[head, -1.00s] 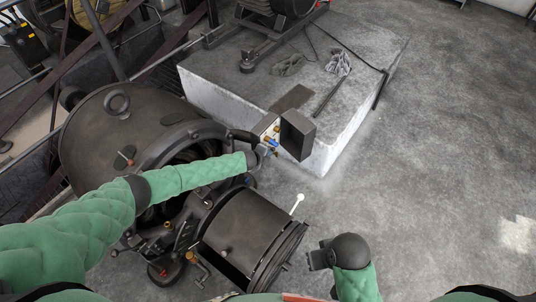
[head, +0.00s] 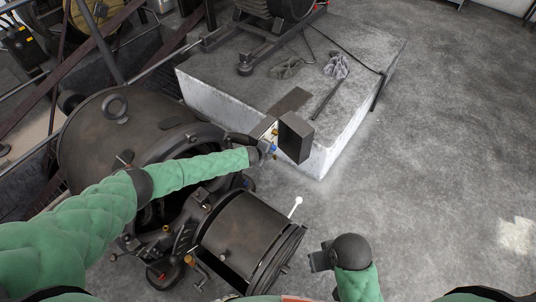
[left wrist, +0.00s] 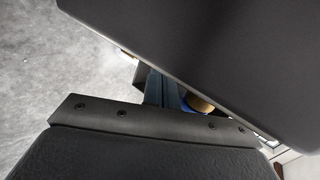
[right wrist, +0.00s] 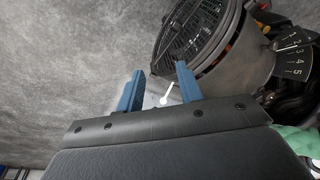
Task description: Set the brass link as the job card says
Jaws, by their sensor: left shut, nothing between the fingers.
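The terminal box (head: 295,138) stands open by the dynamo, its dark lid facing right. Small brass pieces (head: 275,131) show on its pale panel; I cannot tell which is the brass link. My left gripper (head: 273,149) is at that panel, shut and empty, partly hidden by its own wrist. In the left wrist view its blue fingers (left wrist: 163,88) are together, close beside a round brass piece (left wrist: 198,103); touching or apart is unclear. My right gripper (right wrist: 158,88) is open and empty, and in the head view it is low right of the dynamo (head: 318,260). I cannot make out a job card.
The dynamo (head: 122,135) fills the left, with a white-knobbed lever (head: 296,206) on its near end. The right wrist view shows a plate numbered 1 to 5 (right wrist: 294,58). The floor at right is clear.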

